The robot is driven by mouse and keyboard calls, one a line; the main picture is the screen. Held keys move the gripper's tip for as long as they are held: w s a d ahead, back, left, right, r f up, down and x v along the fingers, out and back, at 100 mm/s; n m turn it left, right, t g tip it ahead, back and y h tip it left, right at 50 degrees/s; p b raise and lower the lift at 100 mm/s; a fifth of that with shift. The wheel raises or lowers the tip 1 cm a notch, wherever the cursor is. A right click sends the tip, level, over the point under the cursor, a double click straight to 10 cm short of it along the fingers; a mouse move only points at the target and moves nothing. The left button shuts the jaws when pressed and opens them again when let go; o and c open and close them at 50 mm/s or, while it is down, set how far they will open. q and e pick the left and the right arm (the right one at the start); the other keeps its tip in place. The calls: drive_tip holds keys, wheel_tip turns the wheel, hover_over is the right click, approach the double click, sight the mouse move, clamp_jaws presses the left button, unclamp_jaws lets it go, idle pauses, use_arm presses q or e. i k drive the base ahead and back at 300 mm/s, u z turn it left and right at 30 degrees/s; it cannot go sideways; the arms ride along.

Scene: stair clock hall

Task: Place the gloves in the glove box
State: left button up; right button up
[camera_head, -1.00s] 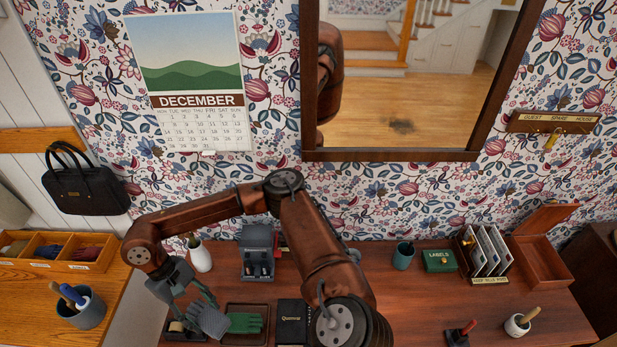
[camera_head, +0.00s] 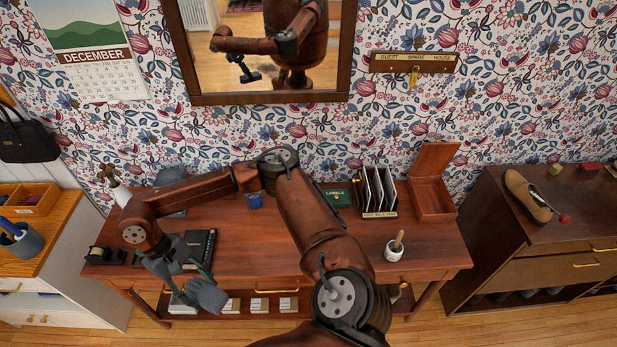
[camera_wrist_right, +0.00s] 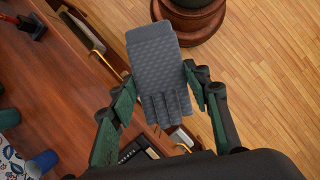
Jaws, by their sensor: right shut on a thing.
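A grey knit glove (camera_head: 207,295) is held in my right gripper (camera_head: 187,278), beyond the front edge of the desk. In the wrist view the glove (camera_wrist_right: 158,65) hangs with its fingers toward the palm, between the two dark green fingers of my right gripper (camera_wrist_right: 158,85). A wooden box with a raised lid (camera_head: 434,202) stands at the right end of the desk; whether it is the glove box I cannot tell. A compartment box (camera_head: 38,198) on the left cabinet is partly cut off. The green glove is not clearly visible now. My left gripper is not in view.
The desk (camera_head: 255,262) holds a black book (camera_head: 200,246), a letter rack (camera_head: 376,192), a green labels box (camera_head: 336,197) and a white pot (camera_head: 394,248). A dark cabinet (camera_head: 490,235) with a shoe stands to the right. The desk's front middle is clear.

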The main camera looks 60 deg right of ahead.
sight(431, 207)
drive_tip(key=z, duration=2.15)
drive_tip(key=i, duration=1)
drive_tip(key=z, duration=0.05)
